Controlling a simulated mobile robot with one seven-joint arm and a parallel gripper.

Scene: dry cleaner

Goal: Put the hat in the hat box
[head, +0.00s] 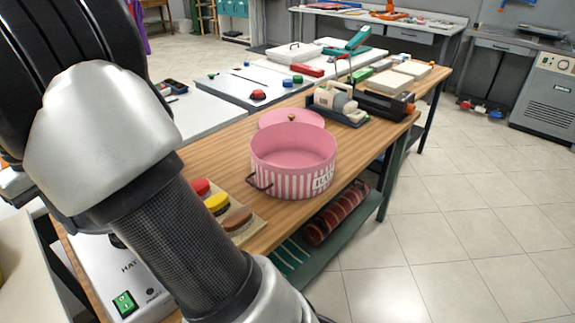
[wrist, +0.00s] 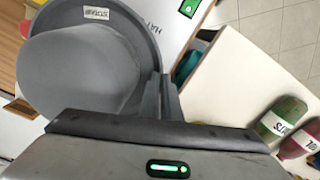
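The pink hat box (head: 293,172) with white stripes stands open and upright on the wooden table, and its inside looks empty. Its pink round lid (head: 291,119) lies just behind it. A grey hat (wrist: 75,70) with a round brim and a small white label fills the left of the wrist view. My gripper (wrist: 167,85) is at the right edge of the brim. Its fingers are close together and appear shut on the brim. In the head view my arm hides the hat and the gripper.
A white machine (head: 120,262) with a green switch stands at the table's near end. Red, yellow and brown brushes (head: 217,202) lie beside the box. A beige-and-dark appliance (head: 338,100) stands behind it. Bottles (wrist: 285,118) show in the wrist view.

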